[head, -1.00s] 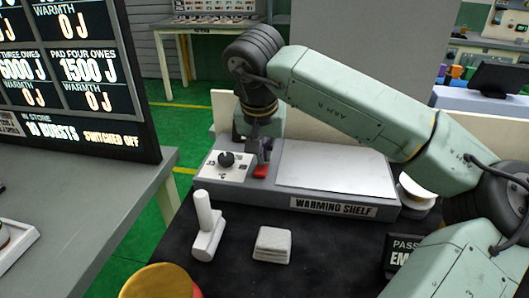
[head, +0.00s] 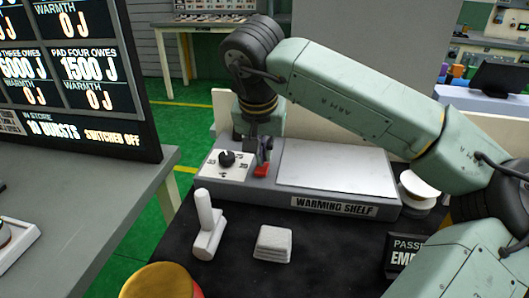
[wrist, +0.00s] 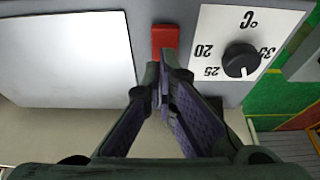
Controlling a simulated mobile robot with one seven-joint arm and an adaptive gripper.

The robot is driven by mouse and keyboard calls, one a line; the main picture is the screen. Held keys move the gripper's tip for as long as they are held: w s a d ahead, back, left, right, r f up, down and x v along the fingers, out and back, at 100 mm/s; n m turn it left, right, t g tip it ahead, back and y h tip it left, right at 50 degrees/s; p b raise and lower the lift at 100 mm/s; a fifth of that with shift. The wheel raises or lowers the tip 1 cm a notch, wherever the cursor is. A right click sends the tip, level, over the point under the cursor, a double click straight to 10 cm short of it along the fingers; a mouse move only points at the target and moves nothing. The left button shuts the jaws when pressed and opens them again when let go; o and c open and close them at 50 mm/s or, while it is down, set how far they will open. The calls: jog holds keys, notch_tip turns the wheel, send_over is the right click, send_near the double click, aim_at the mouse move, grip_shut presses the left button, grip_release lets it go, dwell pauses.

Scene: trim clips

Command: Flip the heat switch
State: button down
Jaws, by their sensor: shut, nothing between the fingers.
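The red heat switch (head: 261,170) sits on the grey warming shelf unit, between the dial plate and the pale shelf plate. In the wrist view the red switch (wrist: 165,37) shows just beyond my fingertips. My gripper (head: 264,156) is shut and empty, pointing down right by the switch. In the wrist view my gripper (wrist: 165,65) has its tips together at the switch's near edge; I cannot tell whether they touch it. The black dial (head: 226,159) on its white plate also shows in the wrist view (wrist: 240,60).
The warming shelf plate (head: 335,167) is bare. A white T-shaped tool (head: 208,230) and a white folded stack (head: 273,243) lie in front on the black table. A dark display board (head: 85,80) reads "switched off". A white round item (head: 418,187) stands at the right.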

jog(key=v, duration=1.1)
jog(key=shift+r, duration=0.1)
